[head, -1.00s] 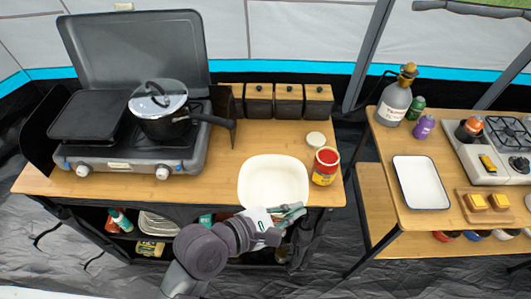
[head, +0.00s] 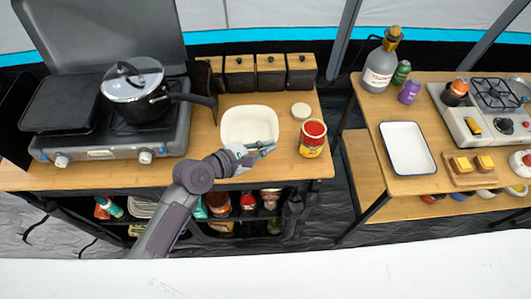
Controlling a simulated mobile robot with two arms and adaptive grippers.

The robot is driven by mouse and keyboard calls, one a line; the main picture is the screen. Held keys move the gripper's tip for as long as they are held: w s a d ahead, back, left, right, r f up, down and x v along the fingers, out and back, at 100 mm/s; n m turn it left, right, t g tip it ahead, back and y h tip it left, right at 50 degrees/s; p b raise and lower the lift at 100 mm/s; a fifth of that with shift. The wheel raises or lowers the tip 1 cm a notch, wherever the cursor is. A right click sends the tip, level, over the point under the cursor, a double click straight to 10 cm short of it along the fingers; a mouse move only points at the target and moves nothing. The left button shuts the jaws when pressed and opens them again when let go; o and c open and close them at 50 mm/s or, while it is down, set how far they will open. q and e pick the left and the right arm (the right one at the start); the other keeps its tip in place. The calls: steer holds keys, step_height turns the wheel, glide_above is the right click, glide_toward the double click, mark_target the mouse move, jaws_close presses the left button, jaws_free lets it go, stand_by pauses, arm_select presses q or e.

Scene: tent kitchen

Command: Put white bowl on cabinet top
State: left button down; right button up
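The white bowl (head: 250,118) is a rounded rectangular dish, upright, over the wooden table between the stove and the red-lidded jar. My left gripper (head: 260,149) is at the bowl's near right rim and appears shut on it; the fingertips are small and partly blend with the rim. I cannot tell if the bowl touches the table or hangs just above it. My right gripper is not in view. No surface is clearly identifiable as the cabinet top; a plain white surface (head: 330,270) runs along the bottom of the head view.
Wooden-lidded canisters (head: 271,72) stand behind. A stove with a pot (head: 135,90) is at left. A second table at right holds a white tray (head: 407,148) and a burner.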

arm_select(q)
steer(key=shift+f, duration=1.75)
steer(key=shift+f, duration=0.1)
steer(key=c, duration=1.3)
jaws_free()
steer(key=b+v, duration=0.1)
steer(key=v, duration=1.1)
steer(key=shift+r, duration=0.25)
steer(key=shift+s, duration=0.1)
